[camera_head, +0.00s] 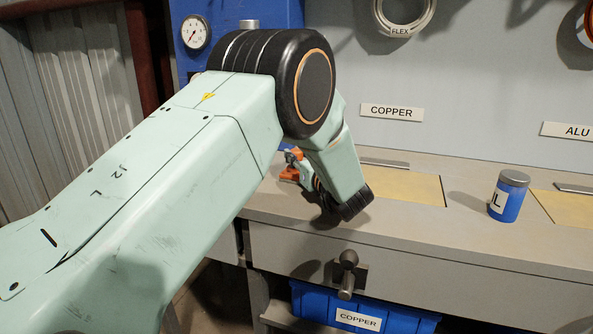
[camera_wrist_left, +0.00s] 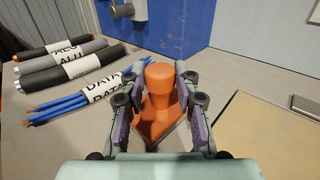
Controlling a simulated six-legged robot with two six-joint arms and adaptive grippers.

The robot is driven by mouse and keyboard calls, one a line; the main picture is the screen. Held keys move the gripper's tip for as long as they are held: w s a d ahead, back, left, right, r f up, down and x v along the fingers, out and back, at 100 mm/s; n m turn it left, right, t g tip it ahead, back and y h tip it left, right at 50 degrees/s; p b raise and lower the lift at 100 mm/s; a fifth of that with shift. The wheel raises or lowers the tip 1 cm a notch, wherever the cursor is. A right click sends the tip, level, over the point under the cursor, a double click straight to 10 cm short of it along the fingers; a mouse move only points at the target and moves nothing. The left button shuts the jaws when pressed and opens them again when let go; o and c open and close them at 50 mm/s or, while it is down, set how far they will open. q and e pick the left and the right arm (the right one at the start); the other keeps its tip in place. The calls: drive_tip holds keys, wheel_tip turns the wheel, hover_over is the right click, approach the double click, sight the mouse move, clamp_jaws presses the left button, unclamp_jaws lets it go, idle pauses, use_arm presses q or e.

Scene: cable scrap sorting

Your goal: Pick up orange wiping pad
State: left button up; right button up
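The orange wiping pad (camera_wrist_left: 160,108) has a rounded knob on a wider base. In the left wrist view it sits between the two fingers of my left gripper (camera_wrist_left: 159,100). The fingers stand apart on either side of the knob, with a narrow gap showing at the left one, so the gripper looks open around it. In the head view my left arm reaches down to the back left of the bench, where a bit of the orange pad (camera_head: 290,173) shows beside the arm. Most of the gripper is hidden there. My right gripper is not in view.
Bundles of blue DATA cable (camera_wrist_left: 62,106) and ALU cable rolls (camera_wrist_left: 65,68) lie left of the pad. A blue cabinet (camera_wrist_left: 178,28) stands behind it. A blue labelled can (camera_head: 508,198) stands on the bench to the right. A COPPER bin (camera_head: 390,322) sits below.

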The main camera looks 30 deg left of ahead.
sight(299, 154)
use_arm(q)
clamp_jaws()
drive_tip(key=shift+r, duration=0.15)
wheel_tip(299, 154, up, 10)
drive_tip(key=p, duration=0.3)
